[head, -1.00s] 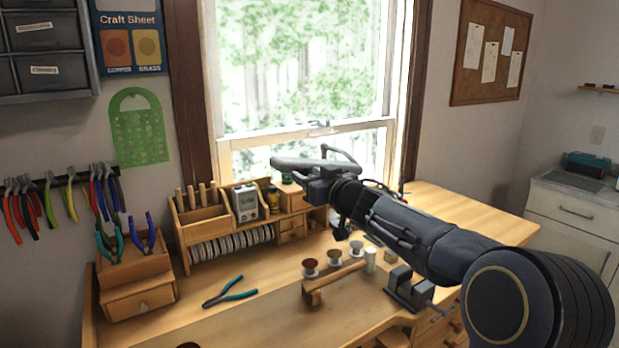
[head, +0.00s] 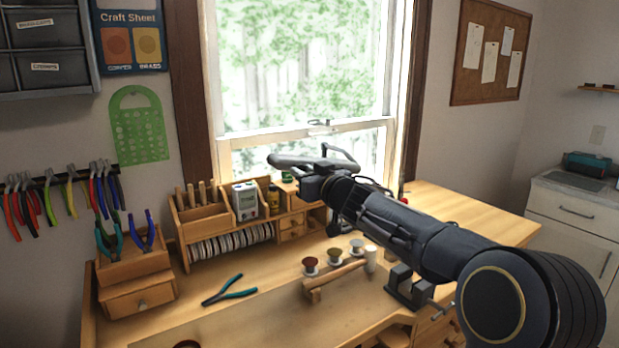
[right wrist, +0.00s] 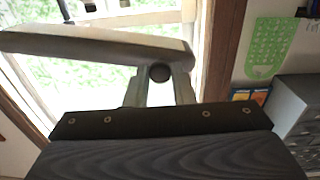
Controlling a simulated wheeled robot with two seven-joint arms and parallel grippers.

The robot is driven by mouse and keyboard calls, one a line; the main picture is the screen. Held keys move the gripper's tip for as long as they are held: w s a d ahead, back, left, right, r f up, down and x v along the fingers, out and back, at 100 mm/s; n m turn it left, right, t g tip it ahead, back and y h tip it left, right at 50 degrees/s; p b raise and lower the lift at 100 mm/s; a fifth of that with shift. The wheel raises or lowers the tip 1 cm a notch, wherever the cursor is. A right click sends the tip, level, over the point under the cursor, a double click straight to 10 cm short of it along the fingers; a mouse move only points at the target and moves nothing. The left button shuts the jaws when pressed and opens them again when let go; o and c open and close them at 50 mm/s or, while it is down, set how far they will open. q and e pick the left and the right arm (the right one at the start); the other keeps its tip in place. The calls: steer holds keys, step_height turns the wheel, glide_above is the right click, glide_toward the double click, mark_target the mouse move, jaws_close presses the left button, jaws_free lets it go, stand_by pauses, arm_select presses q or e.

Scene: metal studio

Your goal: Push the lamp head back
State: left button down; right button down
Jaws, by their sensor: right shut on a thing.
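The lamp head (head: 290,160) is a long grey bar in front of the window, above the back of the workbench. It also shows in the right wrist view as a grey bar (right wrist: 90,46) running across the top left, with a dark round knob (right wrist: 160,72) near its right end. My right gripper (right wrist: 160,84) is shut on the lamp head by this knob. In the head view my right gripper (head: 318,174) is at the lamp head's right end, and my arm reaches in from the lower right. The lamp's lower part is mostly hidden behind my arm. My left gripper is out of view.
The workbench below holds a wooden organizer (head: 203,216), teal-handled pliers (head: 230,291), several spools (head: 334,256) and a vise (head: 404,285) under my right arm. The window (head: 297,70) is behind the lamp head. The front middle of the bench is fairly clear.

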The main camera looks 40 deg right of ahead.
steer(key=w+a+m+g+h+b, duration=0.2)
steer(key=w+a+m+h+b, duration=0.3)
steer(key=w+b, duration=0.7)
steer(key=shift+w+a+g+h+b, duration=0.15)
steer(key=shift+a+g+h+b, duration=0.25)
steer(key=shift+a+h+b, duration=0.55)
steer(key=shift+d, duration=0.15)
steer(key=c, duration=1.3)
jaws_free()
steer(key=shift+o, duration=0.2)
